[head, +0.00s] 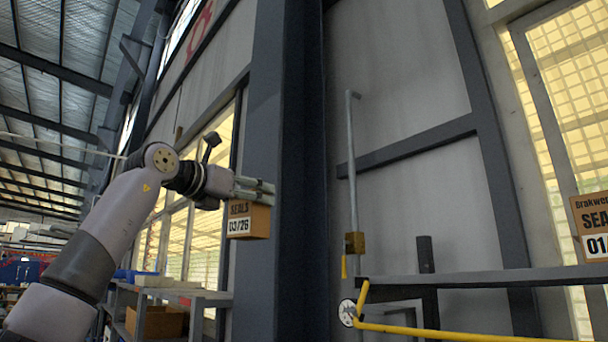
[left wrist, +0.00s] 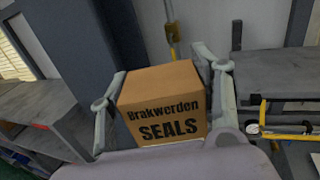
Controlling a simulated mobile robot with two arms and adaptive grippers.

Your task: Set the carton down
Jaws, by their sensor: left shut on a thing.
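My left gripper (head: 262,191) is shut on a brown carton (head: 248,220) and holds it up in the air. The carton's label reads SEALS 03/26. In the left wrist view the carton (left wrist: 162,108) sits between the two fingers of the left gripper (left wrist: 161,84), one on each side, and shows the print Brakwerden SEALS. A second brown carton (head: 592,226) is cut off by the right edge of the head view; what supports it is hidden. My right gripper is not in view.
A grey shelf unit (head: 180,293) with a cardboard box (head: 155,322) stands at lower left. A dark column (head: 300,170) rises behind.

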